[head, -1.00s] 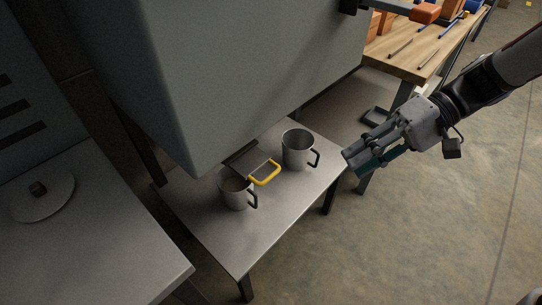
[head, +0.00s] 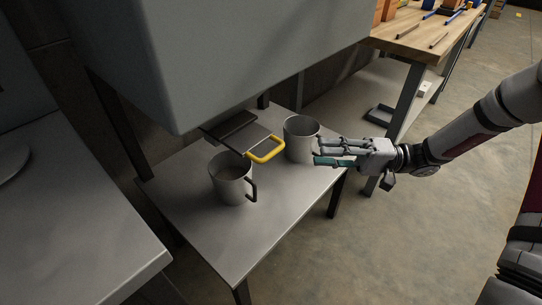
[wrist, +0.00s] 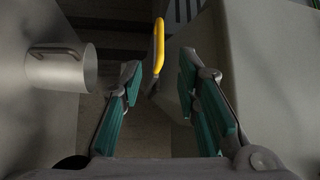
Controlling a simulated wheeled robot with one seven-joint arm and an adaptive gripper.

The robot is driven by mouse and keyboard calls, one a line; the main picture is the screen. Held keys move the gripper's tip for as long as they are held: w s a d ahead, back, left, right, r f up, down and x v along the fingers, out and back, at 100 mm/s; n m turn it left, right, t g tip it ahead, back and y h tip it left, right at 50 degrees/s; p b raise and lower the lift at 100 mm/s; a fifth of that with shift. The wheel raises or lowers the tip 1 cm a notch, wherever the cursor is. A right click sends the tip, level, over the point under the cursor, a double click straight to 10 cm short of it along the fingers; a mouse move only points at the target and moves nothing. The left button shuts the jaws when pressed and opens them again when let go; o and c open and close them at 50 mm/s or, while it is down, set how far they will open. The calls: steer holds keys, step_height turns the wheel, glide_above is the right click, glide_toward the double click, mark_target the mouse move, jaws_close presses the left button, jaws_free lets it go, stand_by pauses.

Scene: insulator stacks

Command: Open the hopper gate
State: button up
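The hopper (head: 220,60) is a large grey box above a low metal table. Its gate (head: 240,132) is a flat plate under the hopper with a yellow handle (head: 265,151) at its front. My gripper (head: 318,153) is to the right of the handle, in front of the right mug, and apart from the handle. In the wrist view the yellow handle (wrist: 158,46) stands ahead, between the lines of the two teal-padded fingers (wrist: 158,85). The fingers are spread with nothing between them.
Two metal mugs stand on the low table (head: 225,235): the left mug (head: 230,180) and the right mug (head: 299,138), close to the gate. The right mug is partly behind my gripper. A wooden workbench (head: 425,38) with tools is at the back right. The floor at right is clear.

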mark_target(273, 152)
steer(key=a+b, duration=0.1)
steer(key=a, duration=0.3)
steer(key=s+a+r+b, duration=0.1)
steer(key=a, duration=0.3)
steer(key=a+b, duration=0.1)
steer(key=a, duration=0.3)
steer(key=shift+s+r, duration=0.3)
steer(key=shift+s, duration=0.05)
